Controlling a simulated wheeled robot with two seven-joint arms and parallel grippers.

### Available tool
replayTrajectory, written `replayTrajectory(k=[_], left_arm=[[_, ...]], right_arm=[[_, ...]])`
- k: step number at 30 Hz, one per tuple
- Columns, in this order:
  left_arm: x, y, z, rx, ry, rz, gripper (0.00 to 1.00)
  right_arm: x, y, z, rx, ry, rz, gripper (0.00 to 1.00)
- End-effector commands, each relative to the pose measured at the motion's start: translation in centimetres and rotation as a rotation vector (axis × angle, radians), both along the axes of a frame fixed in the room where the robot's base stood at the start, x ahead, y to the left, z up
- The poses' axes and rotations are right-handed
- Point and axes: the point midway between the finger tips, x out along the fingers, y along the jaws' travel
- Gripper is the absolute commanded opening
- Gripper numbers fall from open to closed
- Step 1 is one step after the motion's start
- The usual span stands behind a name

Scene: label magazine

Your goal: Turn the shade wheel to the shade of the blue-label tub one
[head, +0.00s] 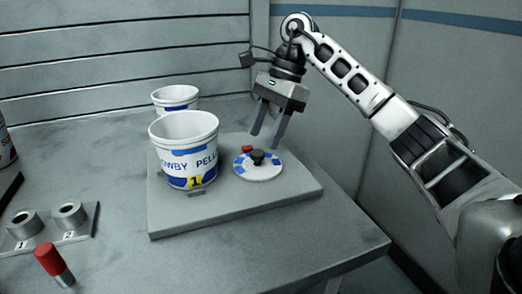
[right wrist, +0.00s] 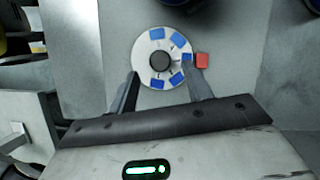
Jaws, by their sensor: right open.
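The shade wheel (head: 258,167) is a white disc with several blue patches and a black centre knob (head: 257,156). It lies on a grey board (head: 300,190) and also shows in the right wrist view (right wrist: 147,67). Tub one (head: 185,150) is white with a blue label and a yellow "1" tag, and stands upright on the board left of the wheel. A red block (head: 247,149) sits at the wheel's edge. My right gripper (head: 268,140) is open and empty, pointing down above and behind the wheel. My left gripper is not in view.
A second white tub (head: 175,98) stands behind tub one. At left are a grey holder (head: 50,229) with sockets marked 1 and 2, and a red-capped piece (head: 52,264). The table's front right is clear.

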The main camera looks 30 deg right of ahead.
Motion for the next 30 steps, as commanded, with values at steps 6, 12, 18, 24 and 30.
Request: replayTrajectory(k=[6,12,18,24,30], left_arm=[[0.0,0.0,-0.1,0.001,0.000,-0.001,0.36],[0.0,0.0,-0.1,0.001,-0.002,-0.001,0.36],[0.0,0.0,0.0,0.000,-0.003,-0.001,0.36],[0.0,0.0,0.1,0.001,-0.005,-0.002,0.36],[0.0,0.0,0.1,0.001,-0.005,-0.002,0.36]], right_arm=[[0.0,1.1,-2.6,0.000,0.000,-0.001,0.50],[0.0,1.4,-3.1,0.001,-0.002,-0.001,0.50],[0.0,1.4,-3.1,0.001,-0.002,-0.001,0.50],[0.0,1.4,-3.1,0.001,-0.001,0.000,0.06],[0.0,1.3,-3.1,0.001,-0.001,-0.009,0.06]])
